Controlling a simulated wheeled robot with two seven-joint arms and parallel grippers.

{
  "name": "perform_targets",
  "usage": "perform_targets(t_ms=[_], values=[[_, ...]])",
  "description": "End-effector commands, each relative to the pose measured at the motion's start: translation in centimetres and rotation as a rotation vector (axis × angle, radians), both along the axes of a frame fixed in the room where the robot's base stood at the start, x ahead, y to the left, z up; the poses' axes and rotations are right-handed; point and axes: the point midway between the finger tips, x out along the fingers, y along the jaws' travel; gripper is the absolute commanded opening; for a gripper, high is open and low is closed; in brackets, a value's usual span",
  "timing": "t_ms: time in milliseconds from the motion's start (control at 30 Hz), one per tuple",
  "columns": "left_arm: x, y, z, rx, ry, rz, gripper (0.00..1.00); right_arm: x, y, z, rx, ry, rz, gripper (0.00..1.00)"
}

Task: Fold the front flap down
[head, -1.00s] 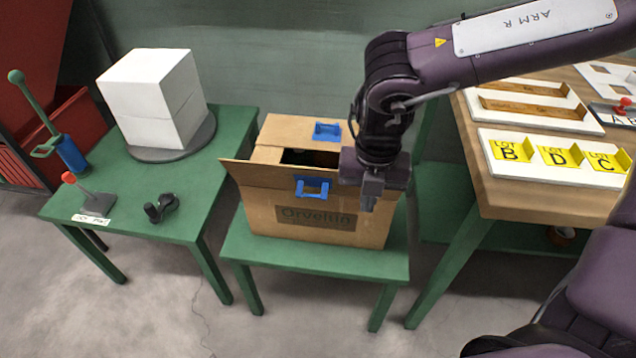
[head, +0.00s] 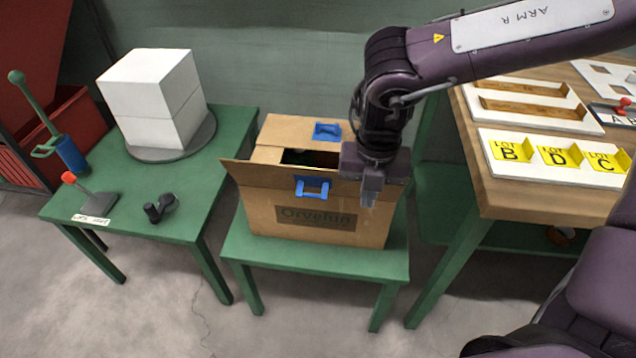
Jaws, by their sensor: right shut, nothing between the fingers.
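A brown cardboard box (head: 290,230) marked "Orvelin" stands on a small green table (head: 300,262). A dark opening shows between the flaps. My right gripper (head: 369,200) is shut and empty, pointing down in front of the box's right part and hiding the flap's right part. I cannot tell whether it touches the flap. My left gripper is not in view.
On the left green table, white blocks (head: 158,95) rest on a grey turntable (head: 205,140), near a red-knobbed lever (head: 92,195) and a black object (head: 160,207). The wooden table (head: 500,195) at right holds lot-card trays (head: 500,172).

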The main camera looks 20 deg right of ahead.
Motion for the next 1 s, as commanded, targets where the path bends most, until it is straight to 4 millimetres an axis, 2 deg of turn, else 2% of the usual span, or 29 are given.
perform_targets(t_ms=[600,1000], values=[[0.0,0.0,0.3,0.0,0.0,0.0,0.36,4.4,-2.7,1.8,0.0,0.0,-0.001,0.0],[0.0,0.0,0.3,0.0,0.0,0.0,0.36,4.8,-3.0,2.0,0.001,-0.001,-0.001,0.0]])
